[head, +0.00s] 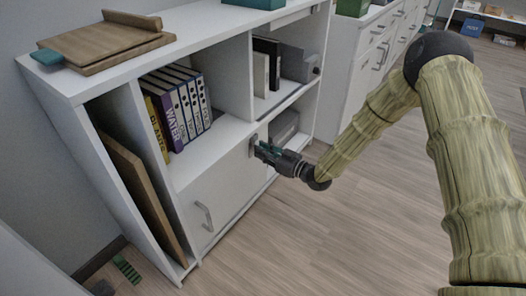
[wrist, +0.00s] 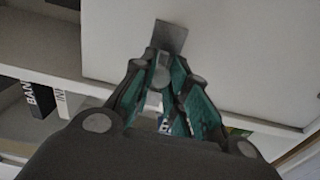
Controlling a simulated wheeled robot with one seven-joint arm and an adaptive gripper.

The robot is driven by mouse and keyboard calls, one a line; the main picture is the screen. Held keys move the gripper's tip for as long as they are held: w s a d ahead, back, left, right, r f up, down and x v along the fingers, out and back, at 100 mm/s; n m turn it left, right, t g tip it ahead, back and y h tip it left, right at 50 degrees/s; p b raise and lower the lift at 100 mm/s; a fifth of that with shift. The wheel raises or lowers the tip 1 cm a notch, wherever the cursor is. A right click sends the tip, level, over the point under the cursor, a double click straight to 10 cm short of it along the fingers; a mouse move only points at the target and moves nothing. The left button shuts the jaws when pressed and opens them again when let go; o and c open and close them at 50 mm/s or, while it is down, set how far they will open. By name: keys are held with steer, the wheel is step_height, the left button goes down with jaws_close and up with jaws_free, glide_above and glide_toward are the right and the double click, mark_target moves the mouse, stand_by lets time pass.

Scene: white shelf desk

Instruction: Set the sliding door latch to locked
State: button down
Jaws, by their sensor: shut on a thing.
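The white cabinet door (head: 222,190) closes the lower compartment of the shelf desk. A small grey latch plate (head: 252,146) sits by the door's upper right corner; in the wrist view the grey plate (wrist: 171,36) stands out against a white panel. My gripper (head: 262,152) is at the latch. In the wrist view its teal fingers (wrist: 158,82) are shut around a small grey round knob (wrist: 160,77) just below the plate. The fingers partly hide the knob, and I cannot tell whether the latch is set to locked.
A grey bar handle (head: 204,215) sticks out of the door's left side. Several binders (head: 183,105) stand on the shelf above. A grey box (head: 284,126) is in the open compartment right of the latch. The wooden floor (head: 330,235) in front is clear.

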steer(key=shift+r, duration=0.15)
steer(key=c, duration=1.3)
jaws_free()
steer(key=shift+c, duration=0.2)
steer(key=shift+d, duration=0.1)
steer(key=v, duration=1.2)
